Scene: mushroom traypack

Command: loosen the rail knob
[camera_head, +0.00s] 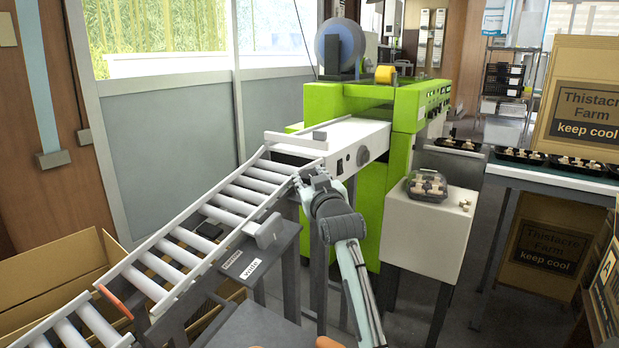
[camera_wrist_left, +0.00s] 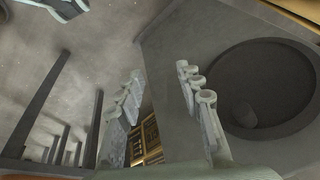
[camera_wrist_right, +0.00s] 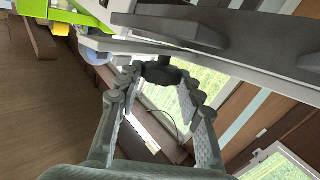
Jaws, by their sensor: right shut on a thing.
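The rail knob (camera_wrist_right: 163,73) is a dark round knob under the rail, seen between my right fingertips in the right wrist view. My right gripper (camera_wrist_right: 160,80) is shut on it, with one finger on each side. In the head view my right gripper (camera_head: 312,180) is at the upper end of the roller conveyor (camera_head: 197,233), beside its near rail, and the knob is hidden there. My left gripper (camera_wrist_left: 160,78) is open and empty in the left wrist view, its fingers well apart. It does not show in the head view.
The green and white packing machine (camera_head: 405,110) stands just behind the conveyor's upper end. A white stand (camera_head: 425,235) to the right carries a black mushroom tray (camera_head: 427,186). A grey plate (camera_head: 264,231) sticks up near my right wrist. Cardboard boxes (camera_head: 55,275) stand at the left.

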